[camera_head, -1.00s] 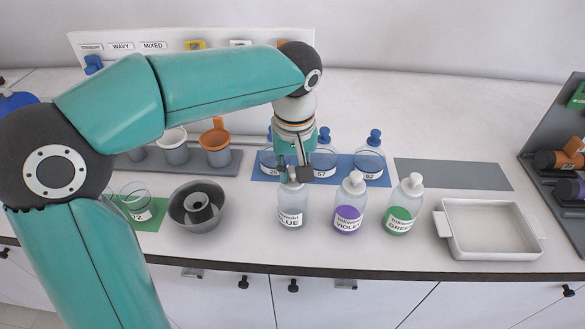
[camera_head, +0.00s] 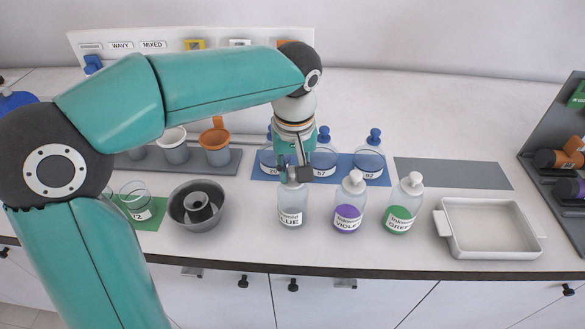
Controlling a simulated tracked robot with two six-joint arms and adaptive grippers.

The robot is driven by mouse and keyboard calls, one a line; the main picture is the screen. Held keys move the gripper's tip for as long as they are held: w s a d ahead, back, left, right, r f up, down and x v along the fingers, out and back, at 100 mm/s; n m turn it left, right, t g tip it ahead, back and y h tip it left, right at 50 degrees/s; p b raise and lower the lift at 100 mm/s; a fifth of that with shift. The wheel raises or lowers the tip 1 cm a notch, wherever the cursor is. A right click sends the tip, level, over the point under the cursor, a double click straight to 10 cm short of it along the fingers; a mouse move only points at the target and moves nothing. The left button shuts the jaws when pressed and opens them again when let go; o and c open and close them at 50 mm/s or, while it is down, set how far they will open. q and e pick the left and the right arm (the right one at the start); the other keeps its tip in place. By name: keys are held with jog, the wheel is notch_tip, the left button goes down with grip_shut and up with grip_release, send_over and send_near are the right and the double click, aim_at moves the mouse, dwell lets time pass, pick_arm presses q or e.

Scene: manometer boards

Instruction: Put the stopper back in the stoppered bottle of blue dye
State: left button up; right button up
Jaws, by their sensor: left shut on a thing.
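The bottle of blue dye (camera_head: 290,209) stands upright near the counter's front edge, a clear bottle with a white label ending in "BLUE". My left gripper (camera_head: 296,176) is directly above its neck, pointing down, shut on the stopper. The stopper is mostly hidden by the fingers, and I cannot tell how deep it sits in the neck. To the right stand the violet bottle (camera_head: 348,208) and the green bottle (camera_head: 402,209), both with whitish stoppers in. My right gripper is not in view.
Blue-stoppered flasks (camera_head: 369,160) stand on a blue mat (camera_head: 376,181) just behind. A grey ring-shaped bowl (camera_head: 182,216) is left of the bottle. A white tray (camera_head: 447,246) is at the right. A grey mat (camera_head: 452,174) lies bare behind it.

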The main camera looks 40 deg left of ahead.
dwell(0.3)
pick_arm(q)
jog(key=o, duration=0.9)
jog(key=shift+c, duration=0.2)
jog(key=shift+o, duration=0.3)
jog(key=o, duration=0.7)
jog(key=shift+r+p, duration=3.45)
jog(key=shift+r, duration=0.55)
